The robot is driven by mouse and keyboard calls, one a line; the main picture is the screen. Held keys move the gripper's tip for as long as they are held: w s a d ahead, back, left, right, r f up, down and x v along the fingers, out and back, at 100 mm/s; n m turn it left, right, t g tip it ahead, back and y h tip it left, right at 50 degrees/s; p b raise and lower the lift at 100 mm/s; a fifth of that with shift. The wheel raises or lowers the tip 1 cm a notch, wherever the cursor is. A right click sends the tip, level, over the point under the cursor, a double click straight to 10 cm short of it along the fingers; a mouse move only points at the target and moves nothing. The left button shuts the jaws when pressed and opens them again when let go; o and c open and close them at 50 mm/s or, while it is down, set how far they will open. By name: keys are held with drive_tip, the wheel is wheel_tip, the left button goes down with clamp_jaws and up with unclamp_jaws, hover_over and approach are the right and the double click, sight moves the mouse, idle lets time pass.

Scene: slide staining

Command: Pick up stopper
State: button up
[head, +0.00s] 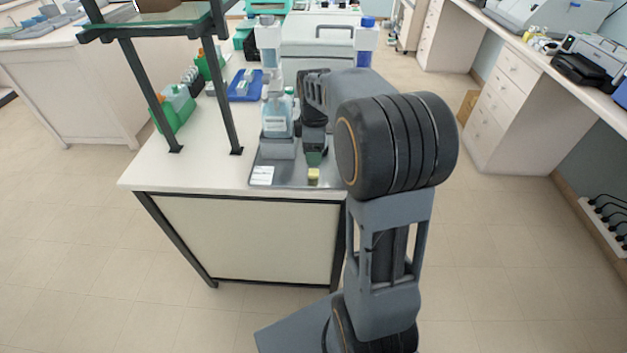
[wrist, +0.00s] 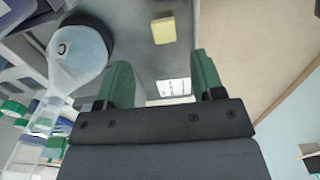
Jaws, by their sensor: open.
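A small pale yellow block-like piece, which looks like the stopper (head: 313,176), sits on the grey metal tray (head: 290,182) near its front edge. In the wrist view the stopper (wrist: 163,30) lies beyond the fingertips, roughly centred between them and apart from them. My gripper (head: 314,158) is low over the tray, just behind the stopper in the head view. In the wrist view its green-padded fingers (wrist: 162,62) are spread apart with nothing between them.
A clear bottle with pale blue liquid (head: 277,122) stands behind and left of my gripper; a pale flask (wrist: 80,48) shows at left in the wrist view. A white card (head: 262,175) lies on the tray's left. A black shelf frame (head: 228,95) rises at left.

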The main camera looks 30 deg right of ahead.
sight(314, 172)
drive_tip(key=f, duration=0.7)
drive_tip(key=shift+s+a+f, duration=0.1)
drive_tip(key=shift+s+a, duration=0.05)
drive_tip(key=shift+s, duration=0.05)
drive_tip(key=c, duration=1)
